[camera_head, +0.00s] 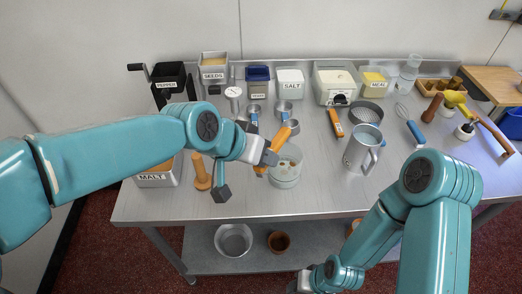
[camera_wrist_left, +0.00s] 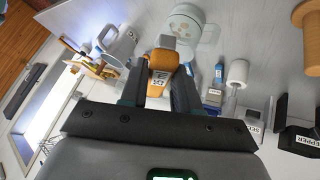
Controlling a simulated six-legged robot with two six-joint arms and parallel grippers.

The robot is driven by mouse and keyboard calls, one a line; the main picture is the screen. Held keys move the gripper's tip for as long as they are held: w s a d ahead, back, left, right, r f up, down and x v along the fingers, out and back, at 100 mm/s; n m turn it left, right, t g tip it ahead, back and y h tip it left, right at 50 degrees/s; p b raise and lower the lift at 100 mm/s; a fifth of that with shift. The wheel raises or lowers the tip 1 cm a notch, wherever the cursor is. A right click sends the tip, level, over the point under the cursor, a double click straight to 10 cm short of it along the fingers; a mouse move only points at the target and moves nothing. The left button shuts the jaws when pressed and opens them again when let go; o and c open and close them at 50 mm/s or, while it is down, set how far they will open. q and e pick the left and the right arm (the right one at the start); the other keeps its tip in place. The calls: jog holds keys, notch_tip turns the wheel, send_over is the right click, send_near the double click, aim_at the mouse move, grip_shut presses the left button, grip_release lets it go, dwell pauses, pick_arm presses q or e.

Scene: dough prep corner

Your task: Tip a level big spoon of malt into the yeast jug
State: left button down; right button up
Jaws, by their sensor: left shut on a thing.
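My left gripper (camera_head: 268,158) is shut on an orange handle (camera_head: 283,138), likely the big spoon's. In the left wrist view the handle (camera_wrist_left: 158,80), with a small label, sits between the fingers (camera_wrist_left: 163,92). I cannot make out the spoon's bowl or whether it holds malt. A clear jug (camera_head: 286,180) with pale contents, perhaps the yeast jug, stands just below and right of the gripper; it also shows in the left wrist view (camera_wrist_left: 188,22). The malt box (camera_head: 156,181) stands at the left, partly behind my left arm. My right gripper (camera_head: 308,284) is low at the bottom edge, its fingers unclear.
A wooden tool (camera_head: 201,175) stands near the malt box. Labelled seeds (camera_head: 214,68), salt (camera_head: 290,84) and meal (camera_head: 375,82) containers line the back. The front centre-right of the table is clear.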

pick_arm(q)
jog(key=r+p, duration=0.1)
jog(key=p, duration=0.2)
jog(key=shift+d+r+y, duration=0.15)
jog(key=shift+r+y, duration=0.1)
jog(key=shift+y, duration=0.15)
jog(key=shift+s+d+f+m+t+y+b, duration=0.2)
jog(key=shift+m+t+y+b, duration=0.2)
jog(key=shift+t+b, duration=0.3)
jog(key=shift+r+y, duration=0.3)
jog(key=shift+w+a+r, duration=0.1)
jog(key=shift+w+a, duration=0.05)
jog(key=shift+w, duration=0.05)
jog(key=shift+r, duration=0.1)
